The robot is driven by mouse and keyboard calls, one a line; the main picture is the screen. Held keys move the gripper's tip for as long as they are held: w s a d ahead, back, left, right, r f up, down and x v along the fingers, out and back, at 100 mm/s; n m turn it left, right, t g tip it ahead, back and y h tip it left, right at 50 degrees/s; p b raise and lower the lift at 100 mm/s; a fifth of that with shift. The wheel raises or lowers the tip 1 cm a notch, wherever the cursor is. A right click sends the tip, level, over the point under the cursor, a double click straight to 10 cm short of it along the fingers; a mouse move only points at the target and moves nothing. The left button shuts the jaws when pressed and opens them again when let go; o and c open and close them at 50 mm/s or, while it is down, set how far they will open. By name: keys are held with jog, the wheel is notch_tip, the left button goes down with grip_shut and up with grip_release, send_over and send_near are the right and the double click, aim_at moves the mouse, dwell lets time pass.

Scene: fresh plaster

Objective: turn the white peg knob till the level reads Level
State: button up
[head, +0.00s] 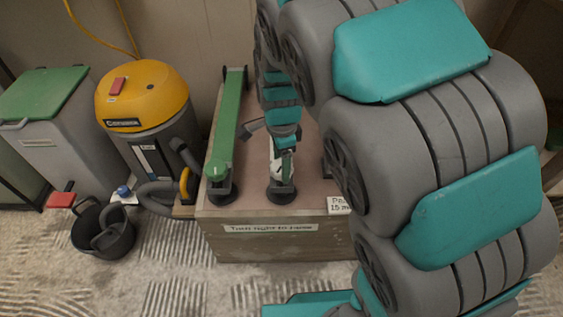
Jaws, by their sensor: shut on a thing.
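A wooden box (290,246) stands on the floor in the middle of the head view. A long green bar (232,122), which looks like the level, lies along the left of its top between dark end mounts. Its reading is too small to make out. My gripper (281,158) reaches down over the box top, right of the green bar. It is shut on what looks like the white peg knob, which is mostly hidden by the gripper. A dark round base (282,194) shows just below the gripper.
A label (270,228) on the box front reads "Turn right to raise". Another card (340,204) is partly covered by my arm. A yellow-topped vacuum (145,100), a grey bin (48,130) and a black bucket (103,232) stand left. Ridged floor lies in front.

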jog(key=shift+c, duration=0.2)
jog(key=n, duration=0.2)
jog(key=shift+n, duration=2.2)
jog(key=o, duration=1.4)
jog(key=shift+c, duration=0.2)
